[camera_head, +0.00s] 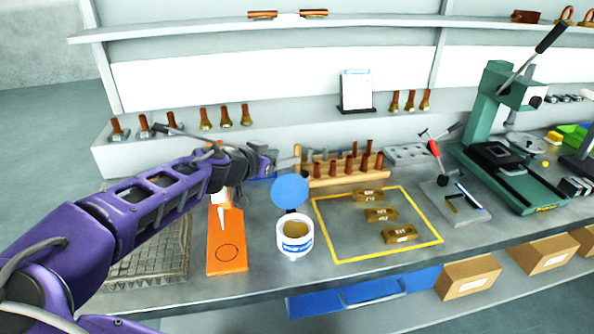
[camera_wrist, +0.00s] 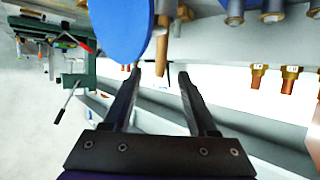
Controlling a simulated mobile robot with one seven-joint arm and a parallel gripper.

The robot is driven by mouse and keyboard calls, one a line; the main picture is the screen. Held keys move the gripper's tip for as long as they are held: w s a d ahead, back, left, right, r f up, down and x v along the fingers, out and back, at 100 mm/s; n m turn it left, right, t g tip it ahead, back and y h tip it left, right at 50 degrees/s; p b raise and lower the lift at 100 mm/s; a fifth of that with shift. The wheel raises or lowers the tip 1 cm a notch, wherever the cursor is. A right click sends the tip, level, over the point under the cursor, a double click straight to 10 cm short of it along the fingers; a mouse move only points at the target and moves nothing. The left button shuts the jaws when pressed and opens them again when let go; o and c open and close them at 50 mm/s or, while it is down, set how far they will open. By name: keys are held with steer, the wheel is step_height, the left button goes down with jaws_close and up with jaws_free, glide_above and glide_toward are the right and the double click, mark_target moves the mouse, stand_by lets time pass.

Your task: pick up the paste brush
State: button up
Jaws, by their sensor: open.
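A slim tan wooden handle, which looks like the paste brush (camera_head: 297,153), stands at the left end of the wooden rack (camera_head: 345,176). In the wrist view the brush (camera_wrist: 163,42) shows ahead of and between my open fingers, with a pale tip. My gripper (camera_head: 284,163) comes in from the left, close to the handle; contact cannot be told. In the wrist view my gripper (camera_wrist: 160,74) has nothing clearly held between its fingers. The white paste pot (camera_head: 295,247) stands in front with its blue round lid (camera_head: 290,192) raised behind it; the lid (camera_wrist: 120,28) fills the wrist view's upper left.
An orange board (camera_head: 227,260) and a wire basket (camera_head: 150,262) lie under and beside my arm. A yellow-framed area (camera_head: 340,255) holds three brass blocks. A green press (camera_head: 495,135) stands at right. Copper-topped fittings (camera_head: 225,118) line the back ledge.

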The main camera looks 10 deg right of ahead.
mark_target(295, 151)
steer(key=x, duration=0.2)
steer(key=shift+w+d, duration=0.15)
steer(key=shift+w, duration=0.05)
steer(key=x, duration=0.4)
steer(key=shift+w+d+r, duration=0.1)
steer(key=shift+w+r, duration=0.05)
steer(key=shift+r, duration=0.15)
steer(key=shift+w+d+f, duration=0.25)
steer(key=shift+w+d, duration=0.1)
steer(key=shift+w, duration=0.05)
jaws_close()
stand_by(0.7)
